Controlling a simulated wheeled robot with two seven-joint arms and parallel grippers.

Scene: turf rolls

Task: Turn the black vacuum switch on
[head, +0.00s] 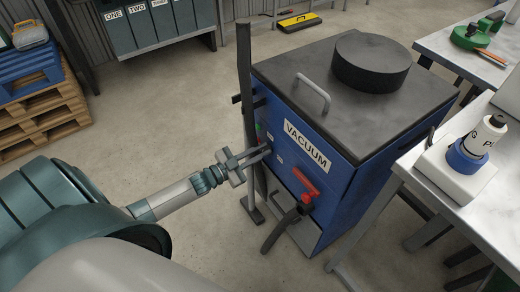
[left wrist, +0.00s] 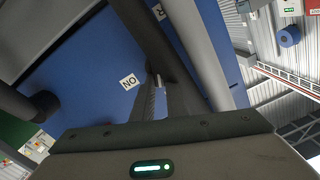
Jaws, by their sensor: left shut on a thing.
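The vacuum (head: 335,195) is a blue cabinet with a dark lid and a white VACUUM label (head: 306,145). My left gripper (head: 266,151) reaches its front panel from the left, fingertips at the panel just left of the label. In the left wrist view the fingers (left wrist: 165,88) are close together against the blue panel (left wrist: 85,75), beside a small upside-down ON label (left wrist: 129,82). The gripper is shut on what seems to be the black vacuum switch, mostly hidden by the fingers. My right gripper is not in view.
A dark upright post (head: 246,90) stands close by the cabinet's front left edge. A red handle (head: 305,186) with a black hose sits lower on the panel. A white table (head: 455,205) stands at the right.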

